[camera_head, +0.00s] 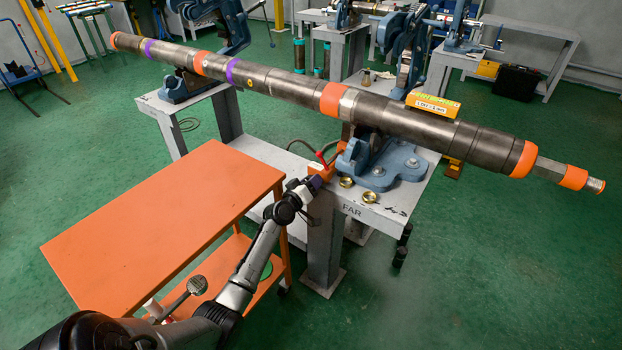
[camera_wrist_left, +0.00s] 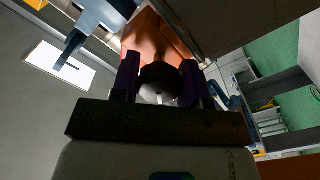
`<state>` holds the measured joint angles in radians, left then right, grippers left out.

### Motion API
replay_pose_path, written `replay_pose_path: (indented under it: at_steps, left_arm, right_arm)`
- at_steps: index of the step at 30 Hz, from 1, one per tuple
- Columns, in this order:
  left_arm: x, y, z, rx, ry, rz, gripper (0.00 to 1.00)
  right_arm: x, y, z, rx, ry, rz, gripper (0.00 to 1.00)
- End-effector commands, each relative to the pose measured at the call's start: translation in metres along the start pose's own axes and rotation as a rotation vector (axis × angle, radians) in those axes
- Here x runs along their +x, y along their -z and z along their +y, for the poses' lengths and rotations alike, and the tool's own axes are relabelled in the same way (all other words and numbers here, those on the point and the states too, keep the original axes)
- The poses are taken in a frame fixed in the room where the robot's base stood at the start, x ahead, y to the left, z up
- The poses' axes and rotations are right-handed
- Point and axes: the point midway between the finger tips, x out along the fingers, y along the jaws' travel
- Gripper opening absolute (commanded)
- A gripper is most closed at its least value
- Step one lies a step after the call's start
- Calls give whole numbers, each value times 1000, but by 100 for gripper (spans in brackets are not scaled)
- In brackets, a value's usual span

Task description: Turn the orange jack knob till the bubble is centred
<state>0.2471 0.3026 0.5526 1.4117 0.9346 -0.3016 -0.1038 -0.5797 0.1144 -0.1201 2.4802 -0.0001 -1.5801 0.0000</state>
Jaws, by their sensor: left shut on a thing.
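The orange jack (camera_head: 322,171) stands at the near edge of the grey stand, below the pipe. Its orange body (camera_wrist_left: 155,35) also shows in the left wrist view, beyond my fingers. My left gripper (camera_head: 313,183) reaches it from the front left. In the left wrist view, my left gripper (camera_wrist_left: 159,82) has its two purple fingers shut on the sides of a dark round knob (camera_wrist_left: 160,76) under the orange body. My right gripper is not in view.
A long dark pipe (camera_head: 420,122) with orange bands rests across blue vises (camera_head: 380,165). Brass rings (camera_head: 369,197) lie on the grey stand (camera_head: 350,208) near the jack. An orange cart (camera_head: 165,225) stands left of my arm. Green floor is open at the right.

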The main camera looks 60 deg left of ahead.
Motion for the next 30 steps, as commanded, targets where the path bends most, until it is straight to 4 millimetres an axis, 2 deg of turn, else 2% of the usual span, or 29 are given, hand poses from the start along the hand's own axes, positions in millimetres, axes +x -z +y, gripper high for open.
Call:
replay_pose_path:
  at_steps: [9, 30]
  left_arm:
    - [0, 2, 2, -299, 1, 1, 17]
    - [0, 4, 5, -966, 0, 2, 17]
  right_arm:
    - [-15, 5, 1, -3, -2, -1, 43]
    - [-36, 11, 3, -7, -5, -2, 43]
